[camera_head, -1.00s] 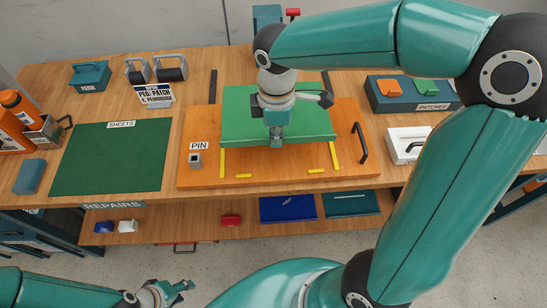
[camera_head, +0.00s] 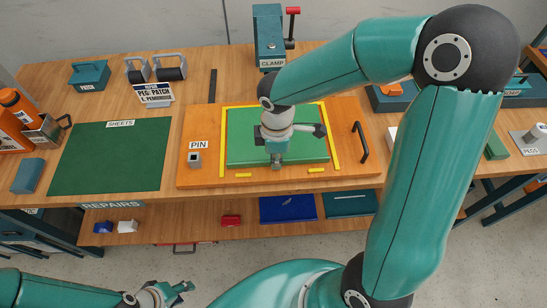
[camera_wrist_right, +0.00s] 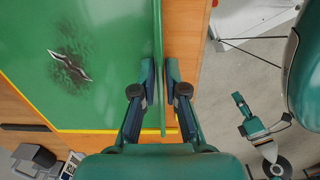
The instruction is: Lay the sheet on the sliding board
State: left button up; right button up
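The green sheet (camera_head: 241,147) lies flat within the yellow outline on the orange sliding board (camera_head: 205,120). Part of it is hidden under my right wrist. My right gripper (camera_head: 277,163) is at the sheet's near edge. In the right wrist view its fingers (camera_wrist_right: 161,82) stand close on either side of the edge of the sheet (camera_wrist_right: 110,60) and appear shut on it. That view also shows a dark scorched mark with a tear (camera_wrist_right: 70,66) in the sheet. My left gripper (camera_head: 181,290) is empty and looks open, low in front of the bench.
A black handle (camera_head: 360,143) stands at the board's right, and a PIN block (camera_head: 194,159) at its left. A teal clamp (camera_head: 268,38) stands behind. The dark green SHEETS mat (camera_head: 108,160) is bare. Blue and teal trays (camera_head: 288,208) lie on the lower shelf.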

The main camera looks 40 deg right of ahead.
jog(key=shift+o, duration=1.4)
notch_tip(320, 180, up, 12)
jog(key=p, duration=0.1)
jog(key=shift+s, duration=0.1)
